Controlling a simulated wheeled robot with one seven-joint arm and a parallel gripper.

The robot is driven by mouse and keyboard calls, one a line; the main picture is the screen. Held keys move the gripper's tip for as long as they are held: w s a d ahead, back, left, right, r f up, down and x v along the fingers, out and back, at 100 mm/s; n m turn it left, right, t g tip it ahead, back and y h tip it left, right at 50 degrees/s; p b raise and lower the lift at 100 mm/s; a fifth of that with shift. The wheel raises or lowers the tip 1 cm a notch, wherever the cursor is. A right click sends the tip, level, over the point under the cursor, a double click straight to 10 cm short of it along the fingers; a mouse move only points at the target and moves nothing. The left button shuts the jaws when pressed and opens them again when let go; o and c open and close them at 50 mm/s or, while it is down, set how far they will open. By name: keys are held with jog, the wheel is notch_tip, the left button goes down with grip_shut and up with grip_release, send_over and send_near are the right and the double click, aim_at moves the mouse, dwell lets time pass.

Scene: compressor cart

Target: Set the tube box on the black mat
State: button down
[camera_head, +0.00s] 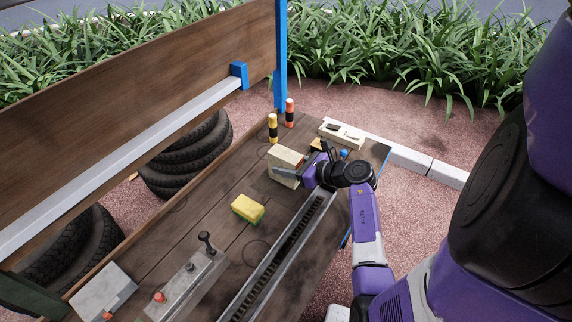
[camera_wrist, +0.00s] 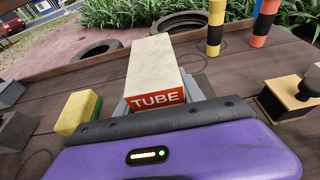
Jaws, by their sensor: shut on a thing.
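The tube box (camera_head: 286,158) is a cream carton at the far part of the wooden bench (camera_head: 165,235). In the wrist view the tube box (camera_wrist: 153,62) shows a red end marked TUBE, facing me. My gripper (camera_head: 287,172) is shut on the box, with a grey finger along its side. In the wrist view my gripper (camera_wrist: 160,103) has grey finger parts on both sides of the box. The box looks level and close to the bench top; I cannot tell whether it touches.
A yellow-green sponge (camera_head: 247,208) lies left of the box. A yellow-black cylinder (camera_head: 273,128) and an orange-black cylinder (camera_head: 290,113) stand behind it. A pale tray (camera_head: 342,134) is at the far right. A lever unit (camera_head: 187,285) and a long rail (camera_head: 280,255) are nearer.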

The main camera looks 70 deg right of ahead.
jog(key=shift+f, duration=0.15)
jog(key=c, duration=0.7)
grip_release()
jog(key=shift+s+r, duration=0.15)
jog(key=shift+r, duration=0.1)
jog(key=b+v, duration=0.1)
jog(key=v, duration=1)
jog(key=shift+s+r, duration=0.15)
jog(key=shift+s, duration=0.2)
